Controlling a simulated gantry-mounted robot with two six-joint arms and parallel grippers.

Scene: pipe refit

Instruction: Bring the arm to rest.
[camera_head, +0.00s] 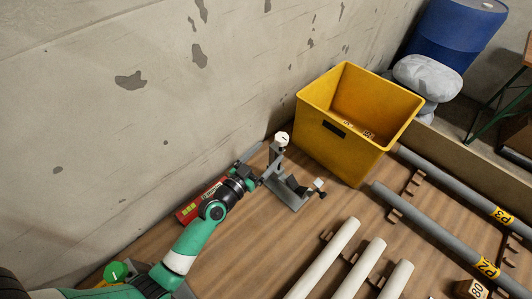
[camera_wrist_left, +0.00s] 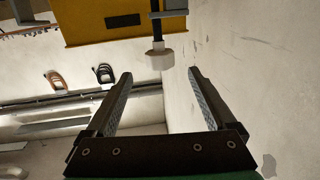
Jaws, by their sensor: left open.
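My left arm comes in from the lower left in the head view. My right gripper is in neither view.
A yellow bin (camera_head: 340,150) stands right of the stand. Grey pipes (camera_head: 430,217) and white pipes (camera_head: 335,248) lie on racks at the right. A red box (camera_head: 188,211) lies by the wall under my arm. A blue barrel (camera_head: 455,35) stands at the back right.

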